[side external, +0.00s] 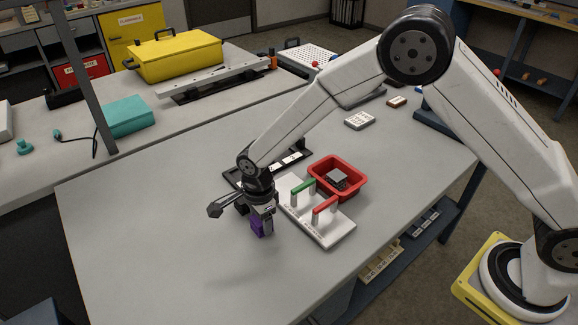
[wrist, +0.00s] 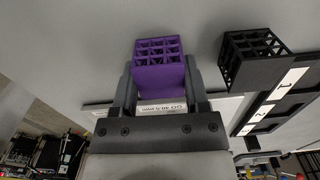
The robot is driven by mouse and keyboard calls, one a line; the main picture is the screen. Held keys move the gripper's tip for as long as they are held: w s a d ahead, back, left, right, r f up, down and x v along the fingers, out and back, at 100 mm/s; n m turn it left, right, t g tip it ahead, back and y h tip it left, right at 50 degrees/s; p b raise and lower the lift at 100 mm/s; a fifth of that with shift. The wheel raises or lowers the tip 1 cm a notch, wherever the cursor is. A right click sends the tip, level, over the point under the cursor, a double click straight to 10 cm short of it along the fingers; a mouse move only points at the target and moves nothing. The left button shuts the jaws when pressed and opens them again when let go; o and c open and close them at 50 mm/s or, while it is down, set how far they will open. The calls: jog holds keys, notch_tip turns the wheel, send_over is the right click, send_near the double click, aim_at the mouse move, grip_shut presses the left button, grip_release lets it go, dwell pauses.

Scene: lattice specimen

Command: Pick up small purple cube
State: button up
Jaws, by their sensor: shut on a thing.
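The small purple cube (wrist: 158,76) is an open lattice block with a solid-looking purple lower part. In the wrist view it sits between the two dark fingers of my gripper (wrist: 158,88), which is shut on it. In the side view the purple cube (side external: 261,228) shows at the lower end of my gripper (side external: 261,216), partly covered by the fingers. A soft shadow lies on the table to the lower left, and the cube appears to be held above the surface.
A black lattice cube (wrist: 252,60) sits at the end of a black rack (wrist: 268,112) with white number labels. In the side view, a white stand (side external: 328,232) with green and red bars and a red tray (side external: 352,192) holding a grey block are to the right. The front-left table (side external: 130,240) is clear.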

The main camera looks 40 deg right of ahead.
jog(key=shift+r, duration=0.15)
jog(key=shift+r, duration=1.45)
jog(key=s+d+r, duration=0.2)
jog(key=s+r, duration=0.3)
jog(key=s, duration=0.1)
jog(key=s+d+r, duration=0.2)
jog(key=s+r, duration=0.2)
jog(key=s, duration=0.3)
jog(key=shift+s+d+r, duration=0.15)
jog(key=shift+d+r, duration=0.15)
jog(key=shift+r, duration=0.1)
